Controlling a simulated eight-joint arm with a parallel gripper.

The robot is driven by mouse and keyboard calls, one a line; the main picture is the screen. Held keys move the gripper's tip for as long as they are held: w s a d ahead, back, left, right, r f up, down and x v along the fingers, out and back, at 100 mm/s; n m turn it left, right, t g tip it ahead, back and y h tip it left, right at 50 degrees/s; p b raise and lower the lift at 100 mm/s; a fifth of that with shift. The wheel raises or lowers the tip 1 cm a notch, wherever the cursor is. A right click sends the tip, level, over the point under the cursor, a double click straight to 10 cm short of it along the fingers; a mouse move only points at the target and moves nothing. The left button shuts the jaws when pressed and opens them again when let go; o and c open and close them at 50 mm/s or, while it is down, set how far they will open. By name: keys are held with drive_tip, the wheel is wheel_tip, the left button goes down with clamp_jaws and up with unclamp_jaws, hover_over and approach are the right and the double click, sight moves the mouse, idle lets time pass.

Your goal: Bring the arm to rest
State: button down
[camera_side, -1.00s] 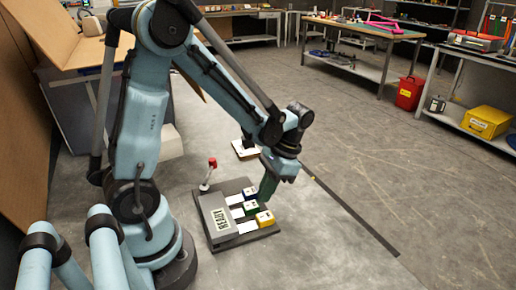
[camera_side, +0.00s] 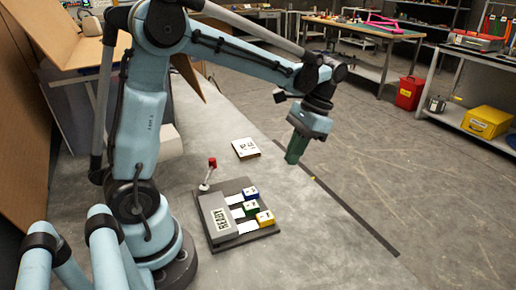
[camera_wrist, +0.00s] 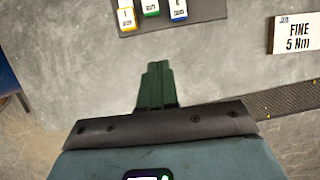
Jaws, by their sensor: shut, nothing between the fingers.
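My gripper (camera_side: 297,148) has dark green fingers that are together and empty. The board (camera_side: 262,235) carries a grey block marked READY (camera_side: 217,221). A blue block (camera_side: 251,193), a green block (camera_side: 252,208) and a yellow block (camera_side: 265,218) sit in a row at its right side, with white strips beside them. All of them are clear of my gripper.
A red-topped lever (camera_side: 212,162) stands at the board's back corner.

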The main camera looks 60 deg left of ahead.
drive_tip(key=s+d+r+t, duration=0.1)
drive_tip(key=s+d+t, duration=0.3)
drive_tip(key=t, duration=0.7)
drive_tip(key=shift+s+r+n+t, duration=0.3)
drive_tip(key=shift+s+r+n, duration=0.1)
drive_tip(key=shift+s, duration=0.2)
drive_tip(key=shift+w, duration=0.1)
drive_tip(key=w+g, duration=0.1)
drive_tip(key=g, duration=1.1)
approach(260, 211)
drive_tip(key=shift+m, duration=0.4)
drive_tip(key=f, duration=0.1)
drive_tip(key=w+f, duration=0.1)
drive_tip(key=f, duration=0.1)
drive_tip(key=w+f, duration=0.1)
drive_tip(key=f, duration=0.1)
drive_tip(key=shift+w+a+f, duration=0.1)
drive_tip(key=shift+w+a, duration=0.1)
drive_tip(key=shift+a, duration=0.15)
drive_tip(key=shift+s+a, duration=0.1)
drive_tip(key=shift+s, duration=1.9)
